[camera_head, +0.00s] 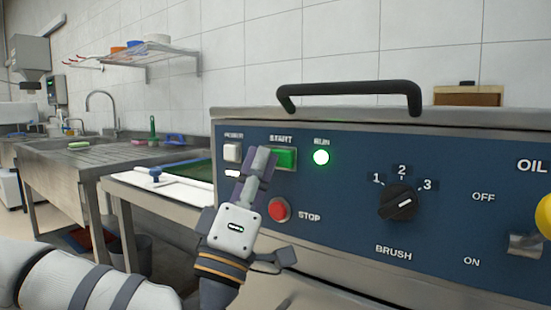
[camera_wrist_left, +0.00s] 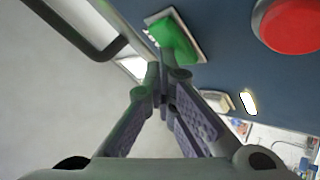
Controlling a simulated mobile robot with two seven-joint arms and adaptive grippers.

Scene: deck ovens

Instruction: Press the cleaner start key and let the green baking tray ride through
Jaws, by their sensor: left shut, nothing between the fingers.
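The green START key (camera_head: 286,158) is on the blue front panel (camera_head: 350,225) of the cleaner. The dark green baking tray (camera_head: 192,172) lies at the cleaner's left end, partly hidden by the machine. My right gripper is not in view.
The red STOP button (camera_head: 279,209) is just below the START key. The white POWER switch (camera_head: 232,152) is left of it. The BRUSH dial (camera_head: 398,203) and a yellow knob (camera_head: 545,215) are farther right. A dark handle (camera_head: 350,90) rises above the panel.

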